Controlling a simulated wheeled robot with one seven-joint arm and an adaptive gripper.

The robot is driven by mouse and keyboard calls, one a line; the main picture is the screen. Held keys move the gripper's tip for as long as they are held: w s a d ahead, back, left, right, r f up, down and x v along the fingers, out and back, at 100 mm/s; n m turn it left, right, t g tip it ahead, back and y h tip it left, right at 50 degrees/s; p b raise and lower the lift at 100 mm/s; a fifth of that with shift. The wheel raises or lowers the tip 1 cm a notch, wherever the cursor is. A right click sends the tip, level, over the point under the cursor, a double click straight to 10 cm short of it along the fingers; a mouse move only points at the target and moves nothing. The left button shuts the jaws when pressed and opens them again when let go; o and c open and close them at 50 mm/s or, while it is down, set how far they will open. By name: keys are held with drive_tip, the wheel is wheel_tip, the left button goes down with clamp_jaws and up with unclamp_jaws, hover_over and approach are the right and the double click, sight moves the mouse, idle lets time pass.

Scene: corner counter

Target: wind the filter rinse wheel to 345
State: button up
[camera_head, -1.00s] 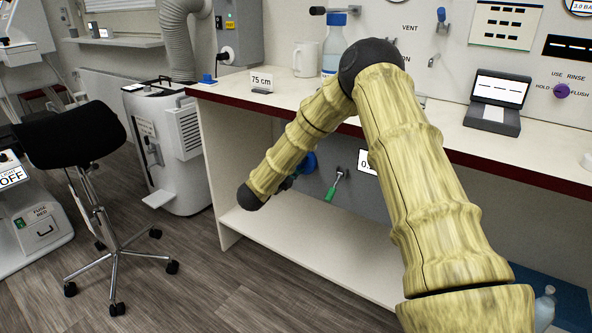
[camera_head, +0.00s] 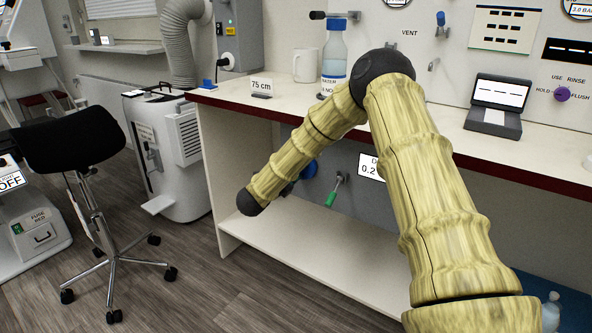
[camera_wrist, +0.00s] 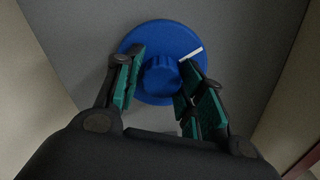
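The blue wheel (camera_wrist: 133,43) is on a grey panel in the wrist view, a round disc with a raised ribbed hub (camera_wrist: 161,75) and a white pointer line at its upper right. In the head view the wheel (camera_head: 309,169) shows only in part, under the counter behind my arm. My gripper (camera_wrist: 163,88) is open, with its green-padded fingers on either side of the hub. I see a gap on the left; contact on the right I cannot tell. No scale numbers are legible around the wheel.
A green-handled lever (camera_head: 335,191) hangs right of the wheel. A white display (camera_head: 370,166), partly behind my arm, reads "0.2" in part. The counter edge (camera_head: 290,117) runs above and a lower shelf (camera_head: 290,236) below. A black stool (camera_head: 72,147) stands left on open floor.

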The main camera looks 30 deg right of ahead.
drive_tip(key=shift+o, duration=1)
drive_tip(key=v, duration=1.2)
